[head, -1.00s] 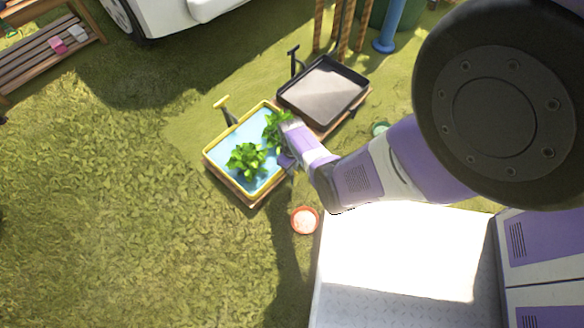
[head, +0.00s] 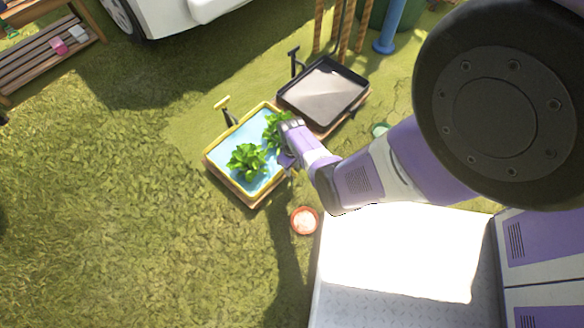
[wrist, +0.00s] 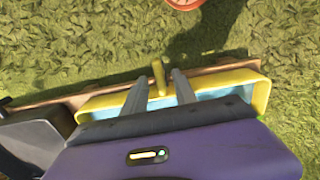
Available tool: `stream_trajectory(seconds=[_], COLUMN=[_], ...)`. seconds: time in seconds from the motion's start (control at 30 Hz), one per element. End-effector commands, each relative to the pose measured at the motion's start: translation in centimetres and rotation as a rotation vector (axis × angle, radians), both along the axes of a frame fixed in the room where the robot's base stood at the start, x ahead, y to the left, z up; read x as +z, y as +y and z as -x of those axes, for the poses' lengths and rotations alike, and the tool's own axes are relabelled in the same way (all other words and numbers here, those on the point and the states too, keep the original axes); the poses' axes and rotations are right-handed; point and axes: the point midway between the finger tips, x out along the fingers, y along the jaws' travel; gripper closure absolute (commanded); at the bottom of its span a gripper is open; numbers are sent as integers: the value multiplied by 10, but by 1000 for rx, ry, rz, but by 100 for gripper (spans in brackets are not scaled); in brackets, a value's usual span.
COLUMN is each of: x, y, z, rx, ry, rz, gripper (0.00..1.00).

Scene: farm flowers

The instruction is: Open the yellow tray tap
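The yellow tray (head: 227,180) stands on the grass, with a yellow rim, a light blue inside and two leafy green plants. In the wrist view its yellow rim (wrist: 222,80) runs across the middle. A small upright yellow tap (wrist: 159,72) stands out from the tray's side there. My gripper (wrist: 160,84) is open, with one grey finger on each side of the tap. I see a gap on both sides, wider on the right, and cannot tell how the depths compare. In the head view my wrist hides the tap and the tray's right side.
A dark tray (head: 324,90) on a wooden base stands just behind and to the right. An orange pot (head: 304,221) sits on the grass near the yellow tray. A wooden bench (head: 45,50) and a white vehicle (head: 170,15) are at the back left. Grass is open at left.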

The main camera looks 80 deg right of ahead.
Motion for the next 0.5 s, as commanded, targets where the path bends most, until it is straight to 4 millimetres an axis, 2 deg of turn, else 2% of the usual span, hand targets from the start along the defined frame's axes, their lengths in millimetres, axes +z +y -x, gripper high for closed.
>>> stream_trajectory(seconds=[0.03, 0.2, 0.33, 0.5], x=[12, 42, 58, 67], y=[0, 0, 1, 1], z=[0, 0, 0, 0], rx=[1, 1, 1, 1], ry=[0, 0, 1, 0], rz=[0, 1, -1, -1], gripper=[66, 66, 66, 66])
